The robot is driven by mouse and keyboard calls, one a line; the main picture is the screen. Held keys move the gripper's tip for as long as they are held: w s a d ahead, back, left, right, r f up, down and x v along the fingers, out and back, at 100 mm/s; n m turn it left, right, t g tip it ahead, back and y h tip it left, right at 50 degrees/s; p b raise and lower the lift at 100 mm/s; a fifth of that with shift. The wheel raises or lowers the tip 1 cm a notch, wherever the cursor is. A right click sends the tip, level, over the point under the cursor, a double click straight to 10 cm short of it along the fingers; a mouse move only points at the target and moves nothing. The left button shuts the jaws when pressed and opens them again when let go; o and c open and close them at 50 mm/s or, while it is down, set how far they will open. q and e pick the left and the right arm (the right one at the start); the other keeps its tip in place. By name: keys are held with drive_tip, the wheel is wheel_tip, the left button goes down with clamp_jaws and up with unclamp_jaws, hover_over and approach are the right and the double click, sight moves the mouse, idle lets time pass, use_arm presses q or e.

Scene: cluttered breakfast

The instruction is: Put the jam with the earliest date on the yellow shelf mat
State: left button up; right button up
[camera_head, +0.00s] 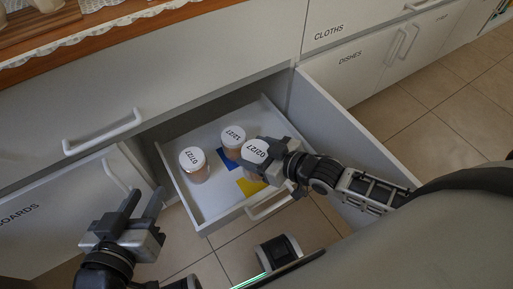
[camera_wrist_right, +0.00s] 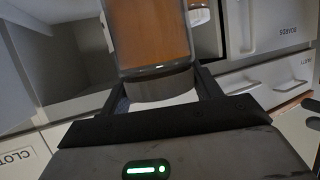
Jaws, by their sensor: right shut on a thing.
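Three jam jars with white dated lids show in the head view: a "07/27" jar (camera_head: 194,165) at left, a "12/27" jar (camera_head: 232,140) in the middle and a "02/27" jar (camera_head: 255,149) at right. My right gripper (camera_head: 277,156) is shut on the "02/27" jar; its orange-brown side (camera_wrist_right: 157,35) fills the top of the right wrist view. The yellow mat (camera_head: 250,187) lies on the drawer floor near the front, below the held jar in the picture and partly hidden. My left gripper (camera_head: 142,205) is open and empty, left of the drawer.
The jars are in an open white drawer (camera_head: 210,212). A blue mat (camera_head: 226,160) lies by the "12/27" jar. A larger open drawer wall (camera_head: 345,125) stands to the right. A wooden counter (camera_head: 100,35) is at upper left. The drawer's front left floor is bare.

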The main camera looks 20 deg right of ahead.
drive_tip(key=shift+f, duration=3.85)
drive_tip(key=shift+f, duration=0.55)
drive_tip(key=o, duration=1.3)
drive_tip(key=shift+o, duration=1.3)
drive_tip(key=shift+f, duration=0.15)
drive_tip(key=v, duration=1.4)
